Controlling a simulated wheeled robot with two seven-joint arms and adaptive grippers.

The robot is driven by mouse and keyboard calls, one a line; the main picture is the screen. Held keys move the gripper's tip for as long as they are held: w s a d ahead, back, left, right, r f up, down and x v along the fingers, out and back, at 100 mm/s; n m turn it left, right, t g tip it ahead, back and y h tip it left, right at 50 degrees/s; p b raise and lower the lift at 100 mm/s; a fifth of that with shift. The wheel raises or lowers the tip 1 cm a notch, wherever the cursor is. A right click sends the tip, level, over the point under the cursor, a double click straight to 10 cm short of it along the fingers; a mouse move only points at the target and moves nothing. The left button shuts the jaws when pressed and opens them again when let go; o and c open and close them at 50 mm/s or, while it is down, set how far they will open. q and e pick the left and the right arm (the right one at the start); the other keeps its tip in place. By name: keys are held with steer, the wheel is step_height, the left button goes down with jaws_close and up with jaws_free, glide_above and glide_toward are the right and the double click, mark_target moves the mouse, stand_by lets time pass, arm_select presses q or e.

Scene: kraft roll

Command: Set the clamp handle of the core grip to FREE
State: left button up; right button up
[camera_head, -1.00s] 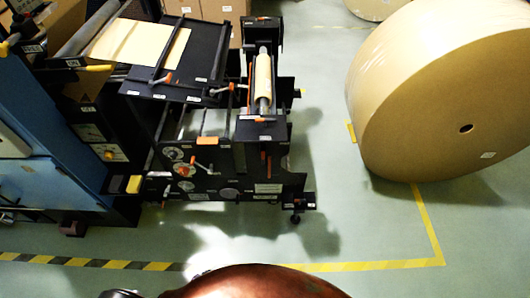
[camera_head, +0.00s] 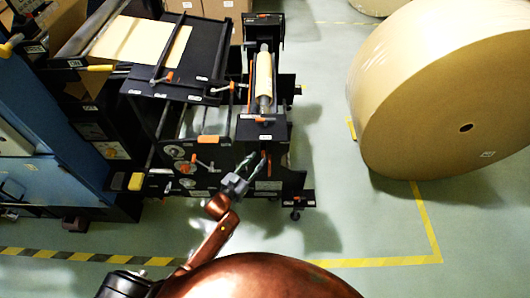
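The machine stand (camera_head: 205,183) is black, with labels and several orange-marked handles. An upright orange handle (camera_head: 264,160) is on its right front panel, and an orange bar (camera_head: 264,119) lies below the shaft end. I cannot read which one is the core grip's clamp handle, or its setting. A small tan roll (camera_head: 263,80) sits on the shaft. My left gripper (camera_head: 258,161) is in front of the right panel, fingers pointing up and right, seemingly apart. It is close to the upright handle; contact cannot be told. Nothing shows between the fingers. My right gripper is not in view.
A huge kraft roll (camera_head: 430,110) stands at the right on the green floor. A blue cabinet (camera_head: 40,180) is at the left. A striped floor line (camera_head: 90,256) runs along the front. Floor between the stand and the large roll is clear.

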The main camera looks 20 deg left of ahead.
mark_target(263, 152)
arm_select(q)
steer(key=x, duration=0.5)
steer(key=shift+w+b, duration=0.3)
steer(key=shift+c, duration=0.4)
jaws_close()
